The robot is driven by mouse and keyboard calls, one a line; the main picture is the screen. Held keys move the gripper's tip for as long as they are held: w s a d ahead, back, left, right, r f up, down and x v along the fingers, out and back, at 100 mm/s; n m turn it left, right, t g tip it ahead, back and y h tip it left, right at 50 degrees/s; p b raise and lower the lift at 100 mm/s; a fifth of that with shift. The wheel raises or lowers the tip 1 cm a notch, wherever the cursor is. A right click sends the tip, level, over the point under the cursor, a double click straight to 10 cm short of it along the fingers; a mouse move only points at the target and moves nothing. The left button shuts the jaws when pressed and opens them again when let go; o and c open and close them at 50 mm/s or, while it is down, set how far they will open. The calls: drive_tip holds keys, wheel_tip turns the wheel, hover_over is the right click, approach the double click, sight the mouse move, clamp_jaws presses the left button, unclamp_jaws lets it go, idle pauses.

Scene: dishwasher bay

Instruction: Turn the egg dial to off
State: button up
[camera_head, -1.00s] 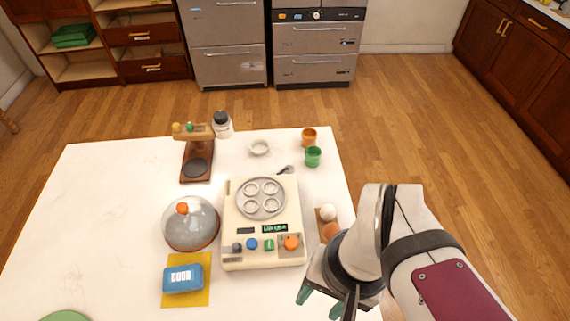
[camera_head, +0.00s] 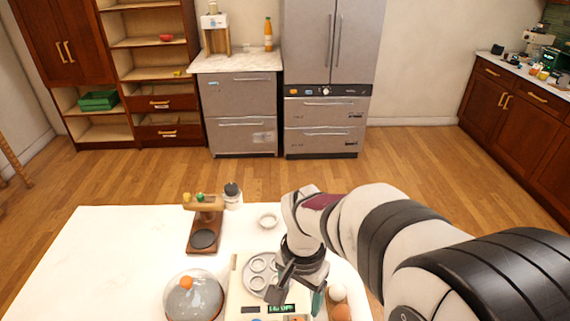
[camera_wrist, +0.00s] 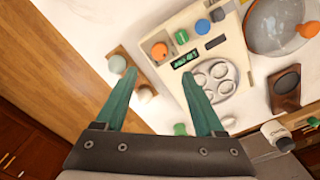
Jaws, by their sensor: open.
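The cream egg cooker (camera_head: 238,297) stands on the white table, cut off by the bottom edge of the head view. The wrist view shows its panel, with an orange dial (camera_wrist: 159,51), a green knob (camera_wrist: 181,36), a blue knob (camera_wrist: 203,27), a dark knob (camera_wrist: 218,14) and a lit green display (camera_wrist: 185,60). Which control is the egg dial, and its setting, I cannot read. A round tray (camera_wrist: 214,80) with cups sits on the cooker. My gripper (camera_wrist: 158,72) is open and empty above the cooker's orange-dial side, with teal fingers apart. It hides part of the cooker in the head view (camera_head: 296,298).
A domed lid (camera_head: 193,301) with an orange knob stands left of the cooker. Eggs (camera_head: 337,293) sit close on the right. A wooden stand (camera_head: 203,239), a lidded jar (camera_head: 232,196) and a small white dish (camera_head: 268,221) stand behind. The table's left part is clear.

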wheel_tip(320, 180, down, 11)
drive_tip(key=shift+r, duration=0.2)
clamp_jaws()
